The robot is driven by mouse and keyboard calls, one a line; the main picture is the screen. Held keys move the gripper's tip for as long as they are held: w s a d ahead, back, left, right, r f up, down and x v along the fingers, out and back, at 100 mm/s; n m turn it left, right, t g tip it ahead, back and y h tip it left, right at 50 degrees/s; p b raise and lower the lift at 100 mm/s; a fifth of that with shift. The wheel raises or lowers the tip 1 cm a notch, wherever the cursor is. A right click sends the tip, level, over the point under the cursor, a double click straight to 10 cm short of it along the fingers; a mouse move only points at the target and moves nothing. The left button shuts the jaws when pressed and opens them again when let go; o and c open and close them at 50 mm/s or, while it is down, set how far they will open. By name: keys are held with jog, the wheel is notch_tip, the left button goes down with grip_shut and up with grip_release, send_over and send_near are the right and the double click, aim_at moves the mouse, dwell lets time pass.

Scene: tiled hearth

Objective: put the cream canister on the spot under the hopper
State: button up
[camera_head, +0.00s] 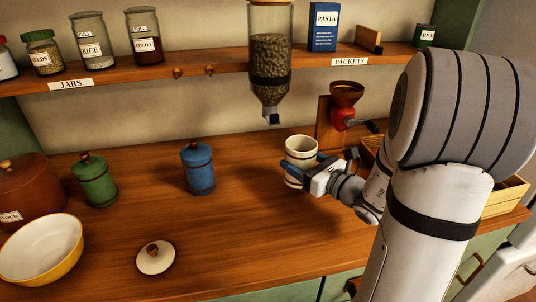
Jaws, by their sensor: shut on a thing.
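The cream canister (301,148) is a lidless cream cylinder with dark bands, upright at the centre right of the counter. My gripper (303,170) has its blue fingers shut on the canister from the front right. I cannot tell whether its base touches the counter. The hopper (270,70) is a clear container of dark beans or pellets, with a dark spout (271,116) above and left of the canister. A cream lid (155,257) with a wooden knob lies on the front of the counter. No marked spot is clear under the hopper.
A blue canister (197,168), a green canister (95,180), a brown flour pot (28,190) and a yellow bowl (40,249) stand left. The counter (240,220) is clear in the middle.

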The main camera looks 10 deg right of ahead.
jog(key=shift+w+a+f, duration=0.6)
jog(key=shift+w+a, duration=0.35)
jog(key=shift+w, duration=0.7)
jog(key=shift+w+a+f, duration=0.55)
jog(key=shift+w+a, duration=0.4)
jog(key=shift+w, duration=0.7)
jog(key=shift+w+a+f, duration=0.6)
jog(key=shift+w+a, duration=0.35)
jog(key=shift+w, duration=0.7)
jog(key=shift+f, duration=0.2)
jog(key=o, duration=1.1)
jog(key=shift+o, duration=0.2)
jog(key=shift+r, duration=0.1)
